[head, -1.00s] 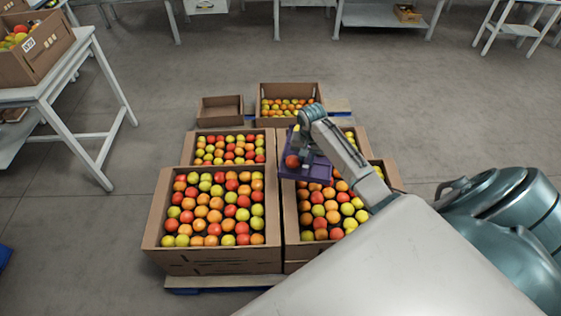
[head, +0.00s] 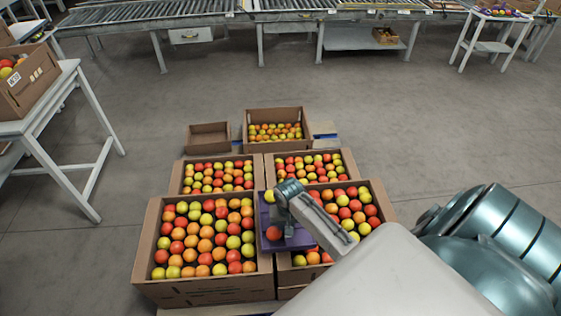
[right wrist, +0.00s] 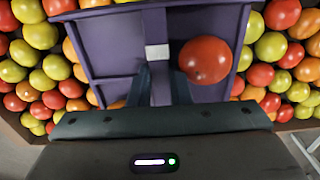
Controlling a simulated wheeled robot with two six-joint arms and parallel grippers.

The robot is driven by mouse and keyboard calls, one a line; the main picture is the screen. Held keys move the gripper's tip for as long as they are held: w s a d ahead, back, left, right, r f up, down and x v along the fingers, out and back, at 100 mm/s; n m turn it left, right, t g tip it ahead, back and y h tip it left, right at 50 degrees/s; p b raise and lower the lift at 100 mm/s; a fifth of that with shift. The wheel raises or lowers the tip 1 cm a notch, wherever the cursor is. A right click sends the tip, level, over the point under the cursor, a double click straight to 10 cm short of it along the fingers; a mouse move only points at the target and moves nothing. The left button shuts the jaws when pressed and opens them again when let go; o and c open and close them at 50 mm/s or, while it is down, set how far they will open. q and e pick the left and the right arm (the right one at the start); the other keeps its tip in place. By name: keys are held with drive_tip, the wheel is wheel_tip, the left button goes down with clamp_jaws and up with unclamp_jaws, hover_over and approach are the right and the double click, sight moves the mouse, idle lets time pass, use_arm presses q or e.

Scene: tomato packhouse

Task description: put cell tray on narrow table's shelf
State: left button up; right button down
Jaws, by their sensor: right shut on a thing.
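The purple cell tray (head: 300,241) is in my right gripper, above the tomato boxes in the head view. In the right wrist view the tray (right wrist: 108,45) fills the upper middle, and my right gripper (right wrist: 160,88) is shut on its middle divider. One red tomato (right wrist: 206,60) lies in a right-hand cell; it also shows in the head view (head: 273,233). A small narrow table (head: 490,45) with a lower shelf (head: 492,47) stands far off at the top right, with colourful items on its top. My left gripper is not in view.
Several cardboard boxes of tomatoes (head: 205,292) stand on a pallet just in front of me. A grey table (head: 62,90) with a box stands at left. A roller conveyor (head: 290,15) runs along the back. Open grey floor lies between.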

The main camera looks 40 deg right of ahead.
sight(281, 238)
drive_tip(key=shift+s+a+f, duration=0.1)
drive_tip(key=shift+s+a, duration=0.05)
drive_tip(key=shift+a, duration=1.3)
drive_tip(key=shift+f, duration=1.8)
drive_tip(key=c, duration=1.3)
unclamp_jaws()
drive_tip(key=shift+c, duration=0.2)
